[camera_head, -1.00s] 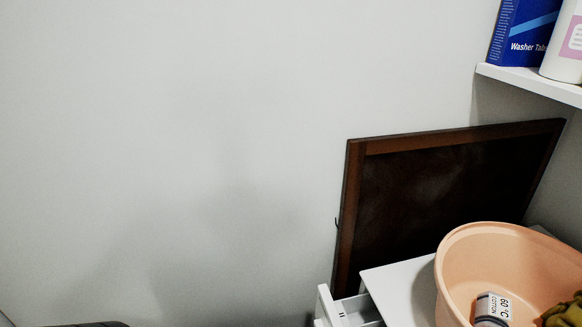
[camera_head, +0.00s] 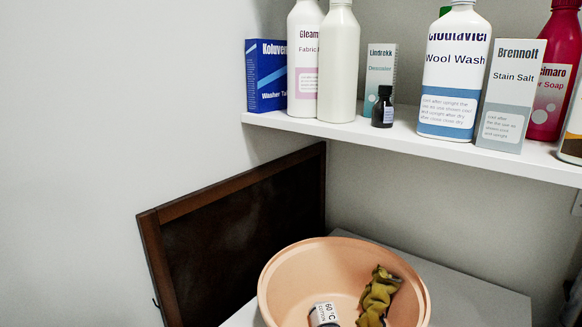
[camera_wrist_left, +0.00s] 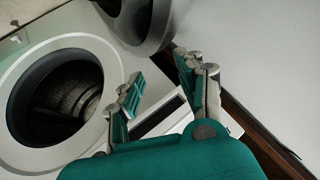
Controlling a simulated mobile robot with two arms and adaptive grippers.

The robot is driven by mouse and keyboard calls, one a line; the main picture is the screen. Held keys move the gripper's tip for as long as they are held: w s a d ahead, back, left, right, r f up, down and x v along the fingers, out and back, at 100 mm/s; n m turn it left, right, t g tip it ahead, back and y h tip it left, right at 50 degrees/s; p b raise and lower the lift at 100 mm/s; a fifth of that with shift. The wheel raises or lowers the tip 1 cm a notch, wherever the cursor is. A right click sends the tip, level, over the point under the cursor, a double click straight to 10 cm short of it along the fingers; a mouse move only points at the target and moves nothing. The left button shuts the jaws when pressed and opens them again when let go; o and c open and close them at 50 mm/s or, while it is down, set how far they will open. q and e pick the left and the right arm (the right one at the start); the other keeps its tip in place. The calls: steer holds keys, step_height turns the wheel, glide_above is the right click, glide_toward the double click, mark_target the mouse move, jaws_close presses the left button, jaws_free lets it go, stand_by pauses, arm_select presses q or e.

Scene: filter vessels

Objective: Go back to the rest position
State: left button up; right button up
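My left gripper (camera_wrist_left: 165,88) shows only in the left wrist view. Its two green-padded fingers are spread apart with nothing between them. Beyond them is the front of a white washing machine (camera_wrist_left: 112,70) with its round drum opening (camera_wrist_left: 65,100) at the left. A white drawer-like part with a dark slot (camera_wrist_left: 158,118) shows behind the fingers; whether they touch it I cannot tell. Neither gripper shows in the head view, and my right gripper is out of sight.
A peach basin (camera_head: 290,275) holds a rolled grey item (camera_head: 324,314) and an olive cloth (camera_head: 378,296), on a white top (camera_head: 475,295). A dark framed board (camera_head: 240,235) leans behind. A shelf (camera_head: 400,140) of bottles and boxes is above. A grey round door (camera_wrist_left: 150,22) stands open.

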arm_select(q)
steer(key=s+d+r+n+g, duration=0.3)
steer(key=s+d+n+g, duration=0.25)
steer(key=s, duration=0.25)
step_height(320, 180, down, 26)
steer(key=s+g+p, duration=0.1)
steer(key=s+g, duration=0.1)
steer(key=s+a+f, duration=0.3)
steer(key=s+f, duration=1.1)
steer(key=s, duration=0.2)
steer(key=shift+s+f+m+g+h+p, duration=0.3)
steer(key=shift+f+m+g+p, duration=0.05)
steer(key=shift+f+g+p, duration=0.1)
